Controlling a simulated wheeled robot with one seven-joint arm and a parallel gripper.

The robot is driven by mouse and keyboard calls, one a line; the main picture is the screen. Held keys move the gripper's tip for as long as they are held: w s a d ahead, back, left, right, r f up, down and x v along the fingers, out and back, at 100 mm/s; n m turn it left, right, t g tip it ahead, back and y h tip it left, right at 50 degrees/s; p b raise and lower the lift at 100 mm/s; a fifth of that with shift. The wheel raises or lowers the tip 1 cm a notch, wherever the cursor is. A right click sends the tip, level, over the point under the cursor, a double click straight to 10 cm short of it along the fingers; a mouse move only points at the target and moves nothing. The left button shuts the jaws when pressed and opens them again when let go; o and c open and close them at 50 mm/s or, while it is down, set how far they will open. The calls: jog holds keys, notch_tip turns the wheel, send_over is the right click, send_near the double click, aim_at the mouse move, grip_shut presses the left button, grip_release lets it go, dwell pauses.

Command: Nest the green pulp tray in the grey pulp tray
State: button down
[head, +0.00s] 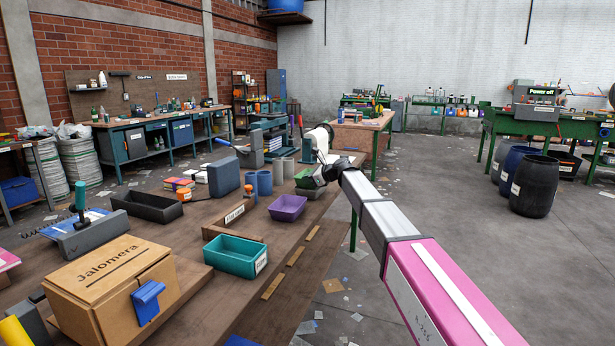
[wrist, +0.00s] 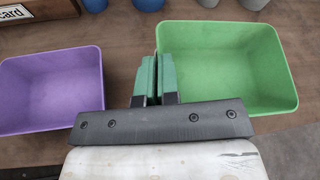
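The green pulp tray (wrist: 225,65) fills the right of the wrist view, empty. In the head view the green tray (head: 304,178) is mostly hidden behind my gripper (head: 326,172). My gripper (wrist: 156,80) has its green-padded fingers close together at the tray's left wall, one on each side of it, and looks shut on that wall. A dark grey tray (head: 152,211), which looks like the grey pulp tray, stands empty on the bench at the left of the head view.
A purple tray (head: 288,207) stands just left of the green tray in the wrist view. A teal tray (head: 232,262), a cardboard box (head: 110,290), a blue-grey block (head: 223,177) and blue cups (head: 264,183) stand on the bench (head: 200,310). Bare bench lies in front of the dark tray.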

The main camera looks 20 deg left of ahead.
jog(key=shift+f, duration=0.2)
jog(key=c, duration=1.3)
grip_release()
jog(key=shift+r, duration=0.1)
jog(key=shift+r, duration=4.4)
